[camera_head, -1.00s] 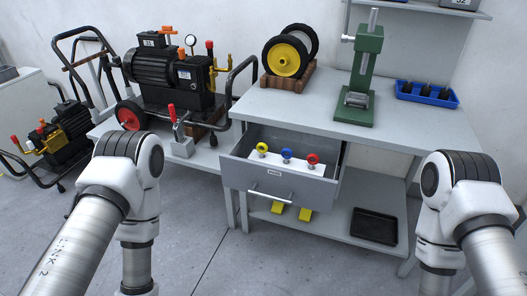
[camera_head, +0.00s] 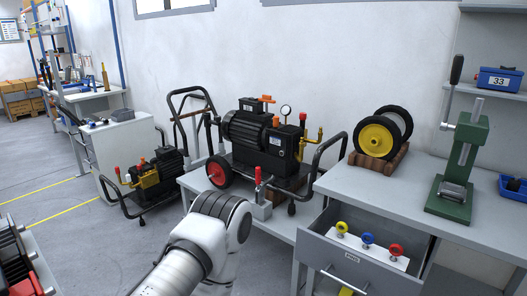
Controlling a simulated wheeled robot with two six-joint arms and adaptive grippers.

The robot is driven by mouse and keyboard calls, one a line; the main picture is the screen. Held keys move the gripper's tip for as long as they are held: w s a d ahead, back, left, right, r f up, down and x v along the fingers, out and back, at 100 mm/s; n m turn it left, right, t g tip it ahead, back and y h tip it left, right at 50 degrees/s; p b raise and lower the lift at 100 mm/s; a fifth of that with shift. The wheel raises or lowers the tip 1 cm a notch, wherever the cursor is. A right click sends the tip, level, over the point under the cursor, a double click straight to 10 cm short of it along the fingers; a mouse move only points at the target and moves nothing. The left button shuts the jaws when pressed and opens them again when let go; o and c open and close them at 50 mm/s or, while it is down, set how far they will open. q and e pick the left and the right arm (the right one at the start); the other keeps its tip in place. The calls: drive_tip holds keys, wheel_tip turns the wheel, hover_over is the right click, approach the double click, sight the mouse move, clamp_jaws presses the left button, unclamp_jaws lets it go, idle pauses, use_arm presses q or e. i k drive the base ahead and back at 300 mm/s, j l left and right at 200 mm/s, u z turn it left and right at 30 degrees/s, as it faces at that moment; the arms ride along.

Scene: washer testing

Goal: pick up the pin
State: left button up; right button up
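Three ring-topped pieces that look like pins stand in a white holder (camera_head: 383,257) inside the open drawer (camera_head: 345,262). One is a yellow pin (camera_head: 342,228), one a blue pin (camera_head: 367,239) and one a red pin (camera_head: 396,250). I cannot tell which one the task names. My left arm shows at the bottom middle, but its gripper is out of the picture. My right arm and gripper are out of the picture.
The grey workbench (camera_head: 400,195) carries a green press (camera_head: 462,165), yellow-hubbed wheels (camera_head: 380,138) and part of a blue tray (camera_head: 512,187). A black pump (camera_head: 262,140) stands on a cart left of it, with a red-handled clamp (camera_head: 259,192) in front. Open floor lies at left.

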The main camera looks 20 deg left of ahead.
sight(340, 236)
drive_tip(key=i+l, duration=0.2)
drive_tip(key=l, duration=0.15)
drive_tip(key=i+l+u, duration=0.1)
drive_tip(key=i+l, duration=0.35)
drive_tip(key=l, duration=0.3)
drive_tip(key=u, duration=0.05)
